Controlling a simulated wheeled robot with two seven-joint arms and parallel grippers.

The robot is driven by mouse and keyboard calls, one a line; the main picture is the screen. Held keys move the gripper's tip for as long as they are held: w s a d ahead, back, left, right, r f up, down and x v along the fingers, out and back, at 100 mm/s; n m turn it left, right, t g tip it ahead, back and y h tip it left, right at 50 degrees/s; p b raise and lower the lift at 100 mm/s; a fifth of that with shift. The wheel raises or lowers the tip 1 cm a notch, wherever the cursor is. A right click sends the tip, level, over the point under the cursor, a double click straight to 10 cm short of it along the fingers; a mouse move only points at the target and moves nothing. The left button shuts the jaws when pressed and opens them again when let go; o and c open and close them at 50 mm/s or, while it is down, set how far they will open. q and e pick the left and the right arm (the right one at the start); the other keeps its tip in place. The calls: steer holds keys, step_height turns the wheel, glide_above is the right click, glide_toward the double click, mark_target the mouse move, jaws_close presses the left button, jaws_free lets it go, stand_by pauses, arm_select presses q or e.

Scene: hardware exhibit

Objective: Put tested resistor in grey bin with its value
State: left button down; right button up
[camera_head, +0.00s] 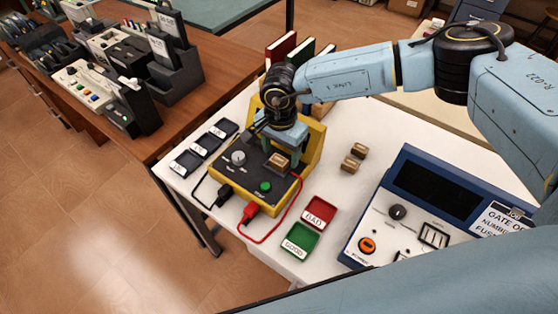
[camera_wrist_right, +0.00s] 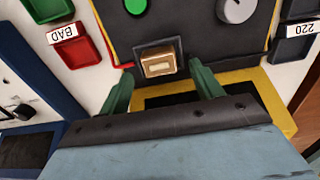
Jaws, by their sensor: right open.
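A small tan block-like resistor (camera_head: 279,160) sits in the socket of the yellow and black tester (camera_head: 240,188). It also shows in the wrist view (camera_wrist_right: 158,64). My right gripper (camera_head: 281,147) is over the tester. Its two green fingers are apart, one on each side of the resistor in the wrist view (camera_wrist_right: 158,78); I cannot tell whether they touch it. Three small dark grey bins with white labels, a near one (camera_head: 185,162), a middle one (camera_head: 206,145) and a far one (camera_head: 224,128), stand left of the tester. One label reads 220 in the wrist view. My left gripper is not in view.
A red BAD tray (camera_head: 319,211) and a green GOOD tray (camera_head: 300,239) lie in front of the tester. A blue panel unit (camera_head: 430,205) fills the table's right. Red and black leads (camera_head: 270,235) loop near the tester.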

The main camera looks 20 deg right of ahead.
steer(key=shift+f, duration=0.8)
steer(key=shift+c, duration=0.4)
steer(key=c, duration=1.1)
steer(key=shift+o, duration=0.2)
steer(key=shift+r, duration=0.15)
